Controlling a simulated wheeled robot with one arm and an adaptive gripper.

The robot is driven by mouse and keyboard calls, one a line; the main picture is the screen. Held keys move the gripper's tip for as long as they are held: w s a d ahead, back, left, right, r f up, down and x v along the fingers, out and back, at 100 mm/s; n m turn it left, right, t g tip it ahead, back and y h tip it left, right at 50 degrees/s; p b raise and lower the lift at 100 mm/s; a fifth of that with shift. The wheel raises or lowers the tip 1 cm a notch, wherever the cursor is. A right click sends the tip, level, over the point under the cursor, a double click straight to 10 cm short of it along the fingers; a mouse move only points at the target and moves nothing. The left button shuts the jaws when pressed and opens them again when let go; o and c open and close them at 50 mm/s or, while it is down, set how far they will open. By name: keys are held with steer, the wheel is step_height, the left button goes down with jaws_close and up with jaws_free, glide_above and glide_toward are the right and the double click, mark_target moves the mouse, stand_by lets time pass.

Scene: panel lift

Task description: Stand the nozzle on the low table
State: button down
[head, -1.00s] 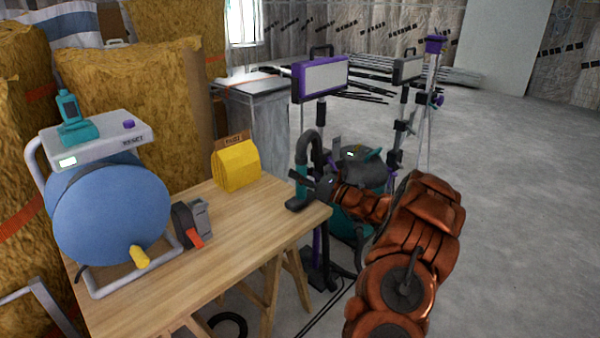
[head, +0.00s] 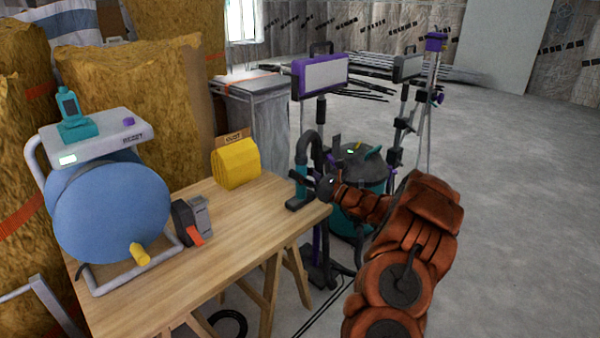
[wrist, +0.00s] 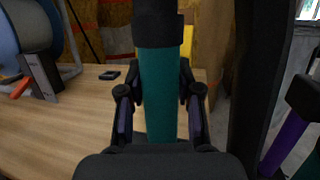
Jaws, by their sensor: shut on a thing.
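The nozzle has a teal tube (head: 301,186) and a flat dark foot (head: 299,204). It is upright at the right corner of the wooden table (head: 150,305). The foot appears at the tabletop, but I cannot tell whether it touches. My gripper (head: 303,179) reaches in from the right and is shut on the nozzle. In the wrist view the teal tube (wrist: 160,95) stands between the two fingers, with a dark collar above it. My gripper's palm hides the tube's lower end there.
A dark hose (head: 310,141) arches over the nozzle's top. A vacuum canister (head: 362,205) and lamp stands are behind my arm. A yellow bag (head: 237,164), a grey tool with an orange part (head: 192,222) and a blue reel (head: 112,212) are on the table. Its middle is clear.

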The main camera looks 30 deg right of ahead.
steer(key=shift+f, duration=0.1)
steer(key=c, duration=0.7)
jaws_free()
steer(key=v, duration=1.2)
